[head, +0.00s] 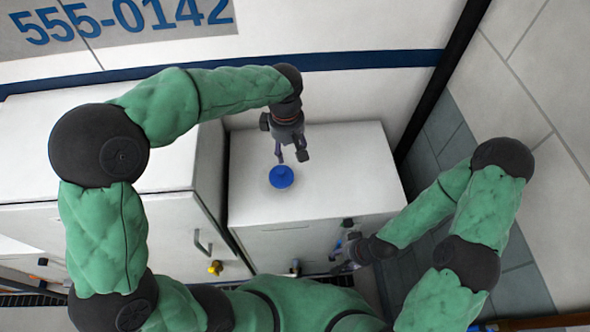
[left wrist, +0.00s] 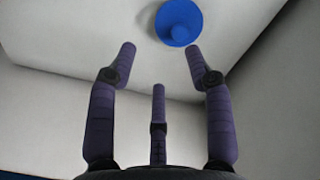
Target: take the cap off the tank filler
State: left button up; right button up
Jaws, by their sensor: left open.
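The blue round cap (head: 281,176) sits on the flat top of a white tank cabinet (head: 345,165). It has a raised knob in its middle. My left gripper (head: 290,156) is above the cabinet top, just behind the cap in the head view, and points down. In the left wrist view, the cap (left wrist: 179,22) lies beyond the fingertips, between them and toward the right finger. My left gripper (left wrist: 160,60) is open and empty, with its fingers spread apart. My right gripper (head: 345,262) is low in front of the cabinet; its fingers are too small and overlapped to read.
A second white cabinet (head: 170,210) with a handle stands close on the left, separated by a narrow gap. A yellow tap (head: 215,267) sticks out at its front. A white wall with a blue stripe (head: 350,60) is behind. The cabinet top around the cap is clear.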

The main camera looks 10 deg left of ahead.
pick_arm(q)
jog(key=a, duration=0.2)
send_over(281, 170)
jog(key=f, duration=0.4)
jog(key=shift+d+f, duration=0.3)
jog(key=shift+f, duration=0.05)
jog(key=shift+a+f, duration=0.15)
jog(key=shift+f, duration=1.3)
jog(key=shift+a+f, duration=0.15)
jog(key=shift+f, duration=1.25)
jog(key=c, duration=1)
